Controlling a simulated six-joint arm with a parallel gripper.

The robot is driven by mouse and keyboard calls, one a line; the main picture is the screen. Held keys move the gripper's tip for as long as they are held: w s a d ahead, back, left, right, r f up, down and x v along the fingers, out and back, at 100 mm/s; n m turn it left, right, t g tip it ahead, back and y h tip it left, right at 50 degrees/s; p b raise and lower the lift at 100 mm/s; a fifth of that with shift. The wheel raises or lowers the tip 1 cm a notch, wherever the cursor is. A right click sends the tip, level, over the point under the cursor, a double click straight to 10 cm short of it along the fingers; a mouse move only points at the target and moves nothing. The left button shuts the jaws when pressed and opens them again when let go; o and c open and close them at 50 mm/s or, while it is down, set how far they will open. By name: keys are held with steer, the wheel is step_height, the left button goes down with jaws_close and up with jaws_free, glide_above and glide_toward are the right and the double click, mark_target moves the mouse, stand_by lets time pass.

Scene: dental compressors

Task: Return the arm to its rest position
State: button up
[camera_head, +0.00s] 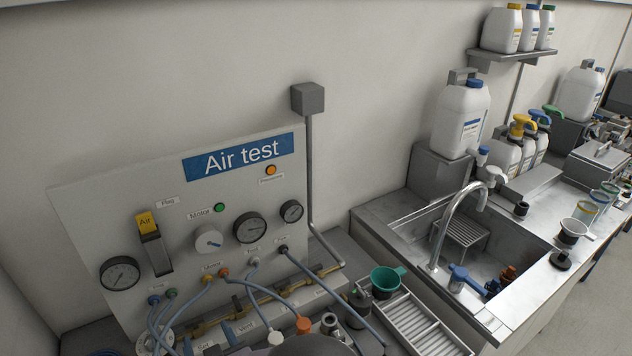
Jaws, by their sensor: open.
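My arm and gripper are not clearly in view, so their pose cannot be told from this picture. The Air test panel (95,210) stands against the wall at the left. A dark rounded thing (310,346) is cut off by the bottom edge.
A metal sink (395,225) with a tall curved tap (447,222) is right of centre. A green funnel (386,280) and a white slatted rack (425,325) stand before it. A large white canister (460,120) and several bottles stand behind. Cups crowd the right counter.

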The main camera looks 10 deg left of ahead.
steer(key=w+d+m+g+h, duration=0.2)
steer(key=w+d+h, duration=0.15)
steer(key=d, duration=0.85)
steer(key=w+d+m+g+h, duration=0.15)
steer(key=w+d, duration=0.35)
steer(key=d, duration=0.6)
steer(key=s+d+m+g+h, duration=0.1)
steer(key=s+d, duration=0.3)
steer(key=d, duration=0.4)
steer(key=s+d+m+g+h, duration=0.1)
steer(key=s+d+m+g, duration=0.1)
steer(key=s+d, duration=0.3)
steer(key=s+d+r+m+g+h, duration=0.1)
steer(key=s+d, duration=0.3)
steer(key=d, duration=0.8)
steer(key=shift+s+d+m+g+h, duration=0.25)
steer(key=shift+s+m+g+h, duration=0.1)
steer(key=shift+m+g+h, duration=0.35)
steer(key=shift+o, duration=0.4)
